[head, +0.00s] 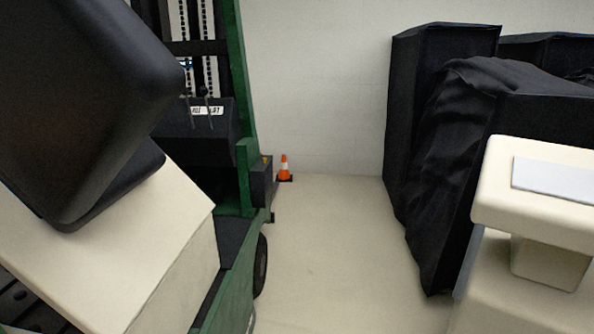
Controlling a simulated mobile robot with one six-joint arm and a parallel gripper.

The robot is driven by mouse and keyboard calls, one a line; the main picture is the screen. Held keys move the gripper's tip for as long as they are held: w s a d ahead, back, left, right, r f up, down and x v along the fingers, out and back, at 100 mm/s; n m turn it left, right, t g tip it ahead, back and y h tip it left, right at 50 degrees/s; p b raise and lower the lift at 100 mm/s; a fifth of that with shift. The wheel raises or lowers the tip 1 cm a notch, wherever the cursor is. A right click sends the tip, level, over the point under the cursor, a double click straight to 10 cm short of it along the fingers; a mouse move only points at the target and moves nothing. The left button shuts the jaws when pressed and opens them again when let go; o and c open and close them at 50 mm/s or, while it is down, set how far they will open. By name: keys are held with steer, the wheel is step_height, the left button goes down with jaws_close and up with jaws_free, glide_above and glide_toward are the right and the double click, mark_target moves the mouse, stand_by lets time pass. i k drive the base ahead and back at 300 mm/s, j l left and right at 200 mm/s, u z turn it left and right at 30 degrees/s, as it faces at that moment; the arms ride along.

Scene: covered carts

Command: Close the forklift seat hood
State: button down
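The green forklift (232,290) stands at the left, partly cut off by the picture's edge. Its cream seat hood (150,240) is tilted up, with its edge sloping from left down to lower right. The black seat (85,90) is fixed on the hood and leans with it, close to the camera. A dark opening (22,302) shows under the hood at the lower left. The hood's hinge is not visible. My gripper is not in view.
A tall black-covered cart (440,130) with draped cloth stands at the right. A small orange and white cone (284,168) is by the back wall, beside the forklift. The pale floor (335,255) between the forklift and the covered cart is clear.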

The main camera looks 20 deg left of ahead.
mark_target(95, 214)
steer(key=i+j+z, duration=0.5)
steer(key=i+j, duration=0.15)
steer(key=i+j+z, duration=0.2)
steer(key=i+j, duration=0.25)
steer(key=i+j+z, duration=0.25)
steer(key=j, duration=0.2)
steer(key=i+j+z, duration=0.25)
steer(key=j, duration=0.3)
steer(key=z, duration=3.95)
steer(key=j, duration=0.1)
